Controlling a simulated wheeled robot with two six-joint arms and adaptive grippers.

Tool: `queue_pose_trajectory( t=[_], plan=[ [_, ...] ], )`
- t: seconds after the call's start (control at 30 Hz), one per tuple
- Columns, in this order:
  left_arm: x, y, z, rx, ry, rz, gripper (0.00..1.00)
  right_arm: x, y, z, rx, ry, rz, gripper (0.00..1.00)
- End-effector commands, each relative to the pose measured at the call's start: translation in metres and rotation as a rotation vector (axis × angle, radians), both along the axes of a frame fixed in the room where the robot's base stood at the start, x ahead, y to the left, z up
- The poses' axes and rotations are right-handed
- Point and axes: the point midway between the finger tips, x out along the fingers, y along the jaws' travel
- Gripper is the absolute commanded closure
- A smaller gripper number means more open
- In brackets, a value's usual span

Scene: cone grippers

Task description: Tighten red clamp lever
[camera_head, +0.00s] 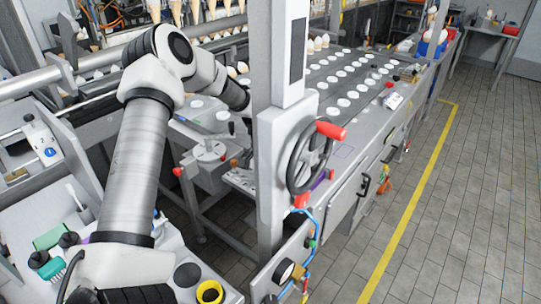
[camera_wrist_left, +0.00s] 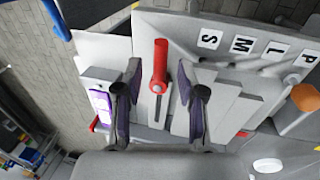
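The red clamp lever (camera_wrist_left: 160,62) shows in the wrist view, its red grip at the top and a grey slotted part below. My left gripper (camera_wrist_left: 158,82) is open, one finger on each side of the lever, with gaps visible on both sides. In the head view my left arm reaches from the lower left to behind the grey column, which hides the gripper. I cannot make out this lever for sure in the head view. My right gripper is in neither view.
The grey column (camera_head: 272,170) carries a black handwheel (camera_head: 309,157) with a red knob. Tiled floor lies at right.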

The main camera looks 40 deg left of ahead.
Motion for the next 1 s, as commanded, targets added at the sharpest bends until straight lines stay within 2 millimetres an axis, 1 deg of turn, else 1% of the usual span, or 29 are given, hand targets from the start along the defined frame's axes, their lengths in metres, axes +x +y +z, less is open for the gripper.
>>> queue_pose_trajectory(
  t=[0.2,0.3,0.37,0.47,0.6,0.7,0.83,1.0],
  plan=[
    [0.000,0.000,0.001,0.000,0.000,0.000,0.61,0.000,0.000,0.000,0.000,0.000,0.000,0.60],
    [0.000,0.001,0.008,-0.001,-0.001,0.000,0.61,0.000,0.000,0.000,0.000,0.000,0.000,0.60],
    [0.001,0.003,0.017,0.000,-0.004,0.001,0.61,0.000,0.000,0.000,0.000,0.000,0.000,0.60],
    [0.000,0.007,0.040,0.000,-0.005,0.001,0.61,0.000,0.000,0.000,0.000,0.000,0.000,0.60],
    [-0.001,0.015,0.077,0.000,-0.005,0.001,0.61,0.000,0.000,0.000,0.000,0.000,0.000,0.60],
    [-0.002,0.019,0.098,0.000,-0.003,0.001,0.61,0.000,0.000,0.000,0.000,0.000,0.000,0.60],
    [-0.002,0.022,0.114,0.000,-0.001,0.000,0.61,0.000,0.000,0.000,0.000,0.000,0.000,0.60],
    [-0.003,0.023,0.118,0.000,0.002,0.000,0.61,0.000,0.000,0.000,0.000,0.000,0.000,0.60]
  ],
)
